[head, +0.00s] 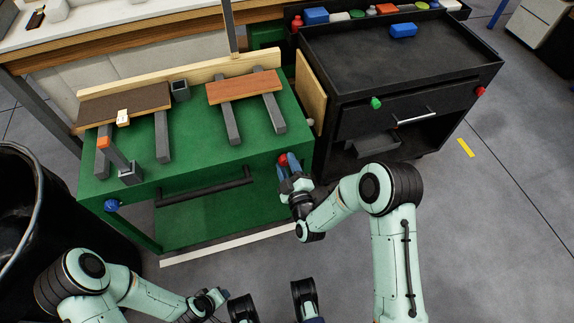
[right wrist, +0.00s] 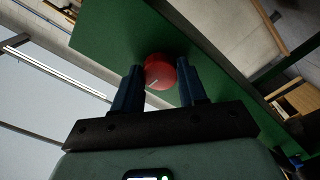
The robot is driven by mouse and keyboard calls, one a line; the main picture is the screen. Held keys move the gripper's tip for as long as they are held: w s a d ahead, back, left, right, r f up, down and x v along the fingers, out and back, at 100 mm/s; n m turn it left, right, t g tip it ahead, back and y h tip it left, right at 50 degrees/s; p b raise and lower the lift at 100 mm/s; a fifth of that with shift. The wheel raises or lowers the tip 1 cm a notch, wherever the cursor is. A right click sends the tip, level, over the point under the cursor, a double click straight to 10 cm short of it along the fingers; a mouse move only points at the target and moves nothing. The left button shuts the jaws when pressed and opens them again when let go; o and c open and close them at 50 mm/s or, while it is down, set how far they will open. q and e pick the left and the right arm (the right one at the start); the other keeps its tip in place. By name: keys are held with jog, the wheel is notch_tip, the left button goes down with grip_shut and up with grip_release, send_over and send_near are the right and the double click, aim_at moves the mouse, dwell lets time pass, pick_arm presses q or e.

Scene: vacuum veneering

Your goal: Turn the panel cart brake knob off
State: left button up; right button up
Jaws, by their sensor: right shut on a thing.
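The green cart (head: 200,165) carries the panels and stands in front of me. A red round knob (head: 282,160) is at its front right corner, partly hidden by my fingers. My right gripper (head: 289,166) is at this knob. In the right wrist view the red knob (right wrist: 158,68) sits between the two blue fingers (right wrist: 160,82), which are shut on it; a pale pointer mark shows on its face. A blue knob (head: 112,205) is at the cart's front left corner. My left gripper (head: 220,296) is low in the head view, away from the cart; its opening is unclear.
A brown panel (head: 243,86) and a dark panel (head: 124,100) lie on grey bars on the green cart. A black cart (head: 400,65) with a green knob (head: 376,103) stands close at right. A black bin (head: 30,230) is at left. Floor at right is clear.

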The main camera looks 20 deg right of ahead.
pick_arm(q)
jog(key=shift+w+a, duration=0.1)
pick_arm(e)
jog(key=shift+n, duration=0.7)
jog(key=shift+d+f, duration=0.1)
jog(key=o, duration=1.1)
jog(key=shift+c, duration=0.2)
pick_arm(q)
jog(key=shift+s+d+r+g+p, duration=0.15)
jog(key=shift+s+d+r+p, duration=0.15)
jog(key=shift+s, duration=0.15)
jog(key=shift+s+d+r+g+p, duration=0.2)
jog(key=shift+s+r+p, duration=0.1)
jog(key=shift+s, duration=0.15)
pick_arm(e)
jog(key=s, duration=1.3)
jog(key=shift+s+d, duration=0.2)
jog(key=shift+s, duration=0.05)
